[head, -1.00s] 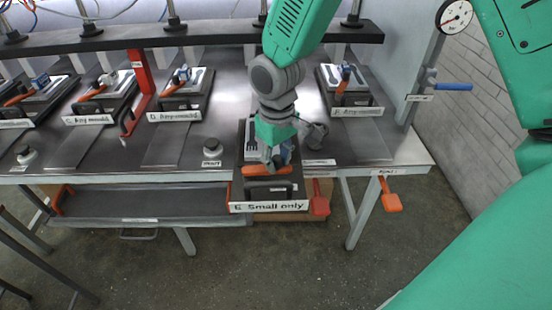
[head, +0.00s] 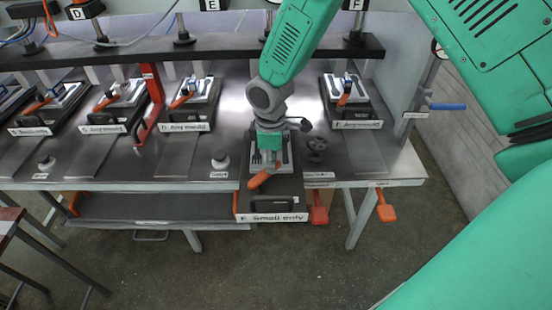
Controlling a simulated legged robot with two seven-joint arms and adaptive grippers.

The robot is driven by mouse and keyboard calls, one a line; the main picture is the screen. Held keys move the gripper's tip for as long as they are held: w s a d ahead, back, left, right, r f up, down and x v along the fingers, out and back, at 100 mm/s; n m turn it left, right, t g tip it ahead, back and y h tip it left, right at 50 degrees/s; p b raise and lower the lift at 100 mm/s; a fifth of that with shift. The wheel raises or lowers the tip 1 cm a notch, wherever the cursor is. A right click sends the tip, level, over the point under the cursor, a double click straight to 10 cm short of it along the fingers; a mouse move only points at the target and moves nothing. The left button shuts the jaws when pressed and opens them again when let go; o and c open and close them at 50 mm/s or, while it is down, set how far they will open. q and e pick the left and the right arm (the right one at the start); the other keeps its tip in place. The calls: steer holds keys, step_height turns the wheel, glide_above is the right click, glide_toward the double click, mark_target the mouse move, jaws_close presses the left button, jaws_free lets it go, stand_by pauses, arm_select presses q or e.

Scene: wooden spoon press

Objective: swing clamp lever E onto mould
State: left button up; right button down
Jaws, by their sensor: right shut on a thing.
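The fixture labelled E "Small only" (head: 272,217) stands at the table's front edge, with a pale mould (head: 287,155) on it. Its clamp lever E has an orange handle (head: 258,181) that lies diagonally over the fixture, its free end toward the lower left. My right gripper (head: 267,162) comes down from above over the mould and is shut on the lever, near the handle's upper end. The gripper hides the lever's pivot and part of the mould, so I cannot tell whether the clamp touches the mould. My left gripper is not in view.
Similar fixtures with orange levers stand behind, such as one at left (head: 191,100) and one at right (head: 350,100). A dark overhead rail (head: 130,54) spans the back. Orange handles (head: 385,207) hang at the front edge.

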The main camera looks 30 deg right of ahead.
steer(key=shift+w+a+f+n+p, duration=0.1)
steer(key=shift+w+a+n+p, duration=0.2)
steer(key=shift+n, duration=0.4)
steer(key=shift+w+a+n+p, duration=0.2)
steer(key=shift+w+n+p, duration=0.15)
steer(key=shift+n, duration=0.35)
steer(key=shift+w, duration=0.1)
steer(key=shift+a+n, duration=0.1)
steer(key=shift+n, duration=0.2)
steer(key=c, duration=1.3)
jaws_free()
steer(key=shift+w, duration=0.1)
steer(key=shift+c, duration=0.2)
steer(key=shift+w+a, duration=0.1)
steer(key=shift+w, duration=0.05)
steer(key=shift+r, duration=0.2)
step_height(320, 180, up, 11)
steer(key=shift+r, duration=0.2)
steer(key=shift+w, duration=0.1)
